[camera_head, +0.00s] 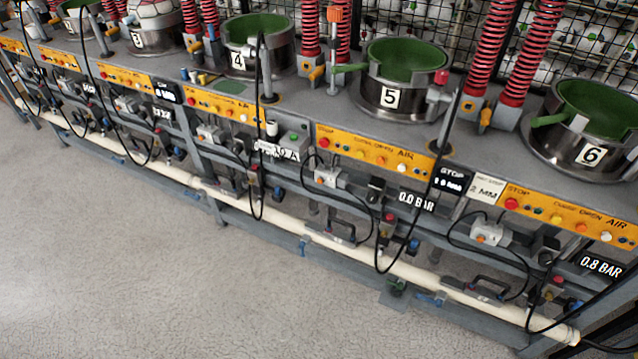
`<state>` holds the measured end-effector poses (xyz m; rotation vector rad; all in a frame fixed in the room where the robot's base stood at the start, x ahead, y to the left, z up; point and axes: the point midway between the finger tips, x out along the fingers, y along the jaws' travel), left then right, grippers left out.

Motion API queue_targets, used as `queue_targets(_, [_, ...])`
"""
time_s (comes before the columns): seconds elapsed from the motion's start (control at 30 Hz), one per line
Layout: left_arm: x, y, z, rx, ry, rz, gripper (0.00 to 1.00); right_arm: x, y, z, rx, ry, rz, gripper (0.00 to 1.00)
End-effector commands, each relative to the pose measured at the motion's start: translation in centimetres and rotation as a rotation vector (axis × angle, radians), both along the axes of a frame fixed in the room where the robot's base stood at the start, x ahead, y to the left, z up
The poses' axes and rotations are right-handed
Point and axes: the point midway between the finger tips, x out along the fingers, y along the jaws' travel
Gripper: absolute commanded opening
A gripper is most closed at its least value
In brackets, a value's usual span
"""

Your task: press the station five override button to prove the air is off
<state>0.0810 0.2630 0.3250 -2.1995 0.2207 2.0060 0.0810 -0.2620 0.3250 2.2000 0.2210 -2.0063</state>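Station five is the black-and-grey press pot (362,98) with a white plate marked 5 and a green inside. Its yellow panel (340,135) hangs on the bench front below, with a red button (323,142) at the left end, several others, and a pale button (401,168) at the right end near the word AIR. A gauge display (416,201) under the panel reads 0.0 BAR. Below the panel are a grey box (327,177) with an orange button and a small red-topped part (389,217). I cannot tell which button is the override. Neither gripper is in view.
Station six (590,155) is at the right; its display (600,264) reads 0.8 BAR. Station four (238,62) is left of station five. Black hoses (376,250) hang before the bench. A cream pipe (280,222) runs low along it. The floor (150,270) in front is clear.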

Motion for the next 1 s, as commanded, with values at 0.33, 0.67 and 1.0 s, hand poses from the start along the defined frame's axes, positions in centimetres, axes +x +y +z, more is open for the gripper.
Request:
queue_targets(0.33, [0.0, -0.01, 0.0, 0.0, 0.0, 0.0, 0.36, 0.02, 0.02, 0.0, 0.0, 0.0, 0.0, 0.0])
queue_targets(0.67, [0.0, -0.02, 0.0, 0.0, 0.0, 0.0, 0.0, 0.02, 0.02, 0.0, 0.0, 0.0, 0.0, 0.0])
queue_targets(1.0, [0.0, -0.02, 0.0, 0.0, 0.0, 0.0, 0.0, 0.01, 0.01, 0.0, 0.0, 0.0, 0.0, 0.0])
